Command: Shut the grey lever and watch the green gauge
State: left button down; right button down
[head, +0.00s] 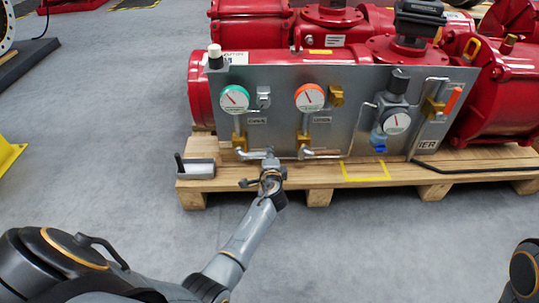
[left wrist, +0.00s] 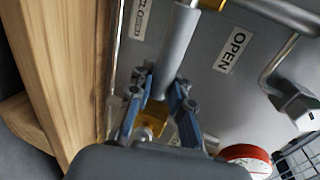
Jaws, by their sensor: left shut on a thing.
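The green gauge (head: 235,98), with a green rim and white face, is at the left of the grey panel. Its reading is too small to tell. My left gripper (head: 268,166) is at the panel's lower edge, below and to the right of this gauge. In the left wrist view, its two blue-grey fingers (left wrist: 160,90) are closed around the grey lever (left wrist: 178,48), a smooth grey rod. The lever lies between the CLOSED label (left wrist: 140,18) and the OPEN label (left wrist: 233,50). In the head view, the gripper mostly hides the lever. My right gripper is out of view.
An orange-red gauge (head: 309,97) and a third gauge (head: 396,122) are on the panel (head: 280,78). Thin pipes and brass fittings stick out from it. The floor in front is clear.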

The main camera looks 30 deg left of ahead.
pick_arm(q)
jog(key=shift+d+f, duration=0.1)
jog(key=shift+f, duration=0.1)
jog(key=c, duration=1.2)
grip_release()
jog(key=shift+r, duration=0.1)
jog(key=shift+s, duration=0.15)
jog(key=v, duration=1.1)
jog(key=shift+s+d+r, duration=0.1)
jog(key=shift+s+d, duration=0.15)
jog(key=shift+s, duration=0.1)
